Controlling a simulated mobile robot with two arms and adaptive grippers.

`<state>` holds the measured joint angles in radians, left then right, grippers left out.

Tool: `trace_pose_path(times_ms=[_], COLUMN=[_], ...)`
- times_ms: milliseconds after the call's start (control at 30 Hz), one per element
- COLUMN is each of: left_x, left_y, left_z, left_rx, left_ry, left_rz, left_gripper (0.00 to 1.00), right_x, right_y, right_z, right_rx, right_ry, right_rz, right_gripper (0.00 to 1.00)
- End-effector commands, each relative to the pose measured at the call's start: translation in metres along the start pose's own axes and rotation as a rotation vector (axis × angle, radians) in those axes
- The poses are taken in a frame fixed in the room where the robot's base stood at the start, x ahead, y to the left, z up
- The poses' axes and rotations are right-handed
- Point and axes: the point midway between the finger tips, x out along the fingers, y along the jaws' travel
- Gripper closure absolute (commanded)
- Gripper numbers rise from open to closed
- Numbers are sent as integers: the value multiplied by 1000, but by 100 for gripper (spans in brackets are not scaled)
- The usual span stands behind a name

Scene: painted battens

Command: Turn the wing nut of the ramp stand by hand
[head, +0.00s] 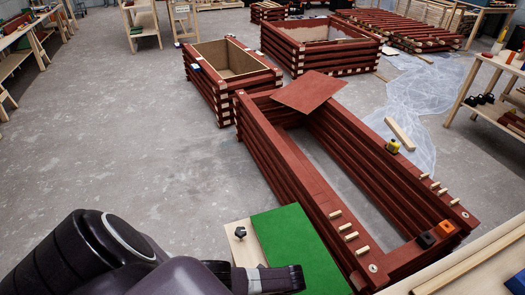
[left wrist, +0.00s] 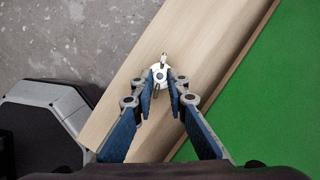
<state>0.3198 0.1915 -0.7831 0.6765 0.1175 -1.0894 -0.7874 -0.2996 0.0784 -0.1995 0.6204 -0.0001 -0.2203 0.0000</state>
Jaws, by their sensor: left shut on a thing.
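The ramp stand shows in the head view as a pale wooden board (head: 236,251) along the left side of a green panel (head: 287,240). In the left wrist view the board (left wrist: 190,40) runs diagonally beside the green surface (left wrist: 285,90). A small silvery wing nut (left wrist: 160,74) sits on the board. My left gripper (left wrist: 161,84) has its two blue fingers on either side of the nut and is shut on it. In the head view my left arm covers the near end of the stand. A small dark piece (head: 240,232) shows on the board there. My right gripper is in neither view.
A long red batten frame (head: 300,185) stands just beyond and right of the stand, with wooden pegs and a loose red panel (head: 309,92) on it. More red boxes stand behind. Open concrete floor (head: 110,130) lies to the left.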

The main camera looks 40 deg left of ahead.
Motion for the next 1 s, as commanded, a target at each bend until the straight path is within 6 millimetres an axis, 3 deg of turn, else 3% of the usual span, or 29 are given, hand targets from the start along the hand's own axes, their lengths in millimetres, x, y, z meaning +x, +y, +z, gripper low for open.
trace_pose_path(times_ms=[300, 833, 867, 1000], left_x=[1, 1, 1, 1], left_y=[0, 0, 0, -1], left_z=[1, 2, 2, 2], left_rx=[-105, -122, -122, -122], left_ry=[-3, -5, -5, -4], left_rz=[45, 53, 53, 52], left_gripper=[100, 100, 83, 69], right_x=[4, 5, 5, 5], right_y=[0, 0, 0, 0], right_z=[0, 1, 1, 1], right_rx=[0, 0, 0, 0], right_ry=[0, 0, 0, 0], right_rz=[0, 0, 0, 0], right_gripper=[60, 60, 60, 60])
